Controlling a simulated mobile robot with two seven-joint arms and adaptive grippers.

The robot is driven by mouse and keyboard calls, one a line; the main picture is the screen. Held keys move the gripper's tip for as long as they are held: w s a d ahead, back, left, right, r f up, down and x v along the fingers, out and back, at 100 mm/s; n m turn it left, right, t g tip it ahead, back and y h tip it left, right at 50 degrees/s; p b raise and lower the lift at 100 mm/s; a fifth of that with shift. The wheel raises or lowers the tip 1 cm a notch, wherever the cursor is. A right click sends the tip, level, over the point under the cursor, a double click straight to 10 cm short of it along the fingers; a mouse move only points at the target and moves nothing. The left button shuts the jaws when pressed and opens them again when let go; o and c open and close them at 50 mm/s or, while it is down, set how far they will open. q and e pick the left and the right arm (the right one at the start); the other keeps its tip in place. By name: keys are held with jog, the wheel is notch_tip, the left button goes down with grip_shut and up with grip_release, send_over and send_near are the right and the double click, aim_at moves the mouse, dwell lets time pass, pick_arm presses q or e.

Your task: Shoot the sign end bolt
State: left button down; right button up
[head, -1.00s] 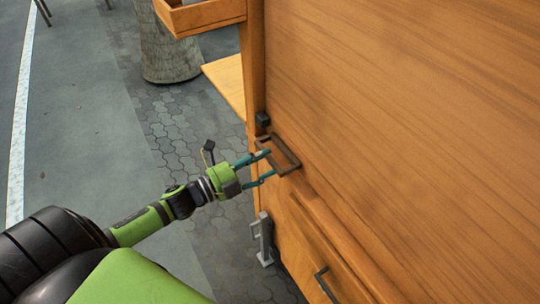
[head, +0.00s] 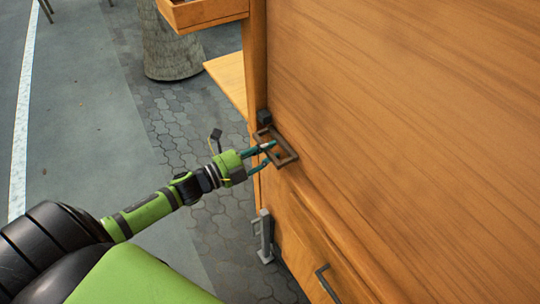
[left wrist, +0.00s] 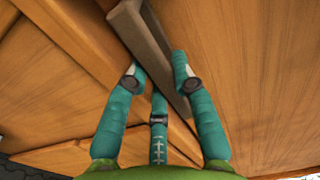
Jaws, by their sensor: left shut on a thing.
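The sign end bolt shows as a brown metal bar-shaped handle (head: 285,143) on the wooden panel's lower left edge. Its upper end lies close to a small dark block (head: 264,116). My left gripper (head: 270,154) is at the handle, with its teal fingers closed about it. In the left wrist view the fingers (left wrist: 158,75) stand on both sides of the brown bar (left wrist: 150,42), and the lower part of the bar is partly hidden by the right finger. My right gripper is not in view.
The large wooden panel (head: 410,100) fills the right side. Below it are a drawer-like front with a dark handle (head: 327,284) and a grey metal latch (head: 265,238). A wooden shelf (head: 228,82) juts out behind.

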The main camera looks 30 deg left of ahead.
aim_at(259, 142)
pick_arm(q)
jog(key=w+a, duration=0.1)
jog(key=a, duration=0.2)
jog(key=shift+w+b, duration=0.3)
jog(key=shift+w, duration=0.1)
jog(key=shift+r, duration=0.1)
jog(key=c, duration=1)
grip_release()
jog(key=shift+w+a, duration=0.1)
jog(key=shift+s, duration=0.35)
jog(key=v, duration=1.1)
jog(key=shift+a, duration=0.2)
jog(key=shift+s, duration=0.15)
